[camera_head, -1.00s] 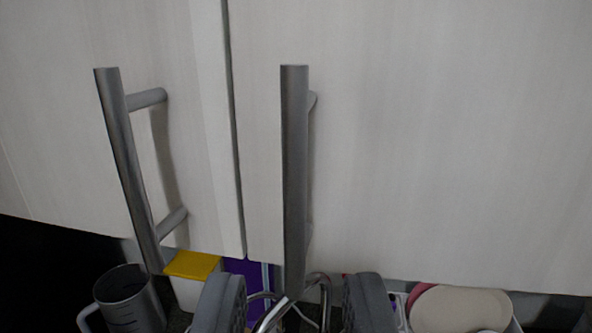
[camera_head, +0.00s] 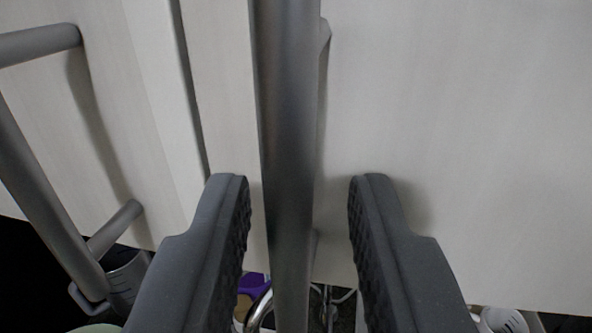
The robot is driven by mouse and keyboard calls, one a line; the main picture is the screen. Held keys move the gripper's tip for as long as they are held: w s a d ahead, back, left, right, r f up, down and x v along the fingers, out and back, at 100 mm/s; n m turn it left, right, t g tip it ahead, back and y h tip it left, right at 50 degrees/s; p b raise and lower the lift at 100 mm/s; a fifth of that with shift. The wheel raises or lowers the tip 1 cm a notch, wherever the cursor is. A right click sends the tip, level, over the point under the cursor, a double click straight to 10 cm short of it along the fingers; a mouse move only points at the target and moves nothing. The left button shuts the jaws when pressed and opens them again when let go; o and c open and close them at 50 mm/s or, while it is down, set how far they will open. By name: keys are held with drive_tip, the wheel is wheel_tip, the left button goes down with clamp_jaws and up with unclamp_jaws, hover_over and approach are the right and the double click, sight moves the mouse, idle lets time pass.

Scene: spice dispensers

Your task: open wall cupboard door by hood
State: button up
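Two pale wood-grain cupboard doors meet at a dark vertical gap. The right door (camera_head: 455,130) is flat and looks shut, with a grey metal bar handle (camera_head: 288,130) near its left edge. The left door (camera_head: 110,110) has a similar bar handle (camera_head: 40,190). My gripper (camera_head: 299,180) is open, with one dark ridged finger on each side of the right door's handle. Gaps show between the handle and both fingers. The fingertips are close to the door face. The handle's lower end runs down out of the picture. No hood is identifiable.
Below the doors are a metal jug (camera_head: 125,280) at the lower left, a purple item (camera_head: 254,284), and a white round item (camera_head: 503,320) at the lower right. The left door's handle stands out left of my gripper. The right door's face is clear.

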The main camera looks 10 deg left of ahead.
drive_tip(key=shift+w+a, duration=0.25)
drive_tip(key=shift+w, duration=0.25)
drive_tip(key=shift+c, duration=0.2)
clamp_jaws()
drive_tip(key=shift+s, duration=0.1)
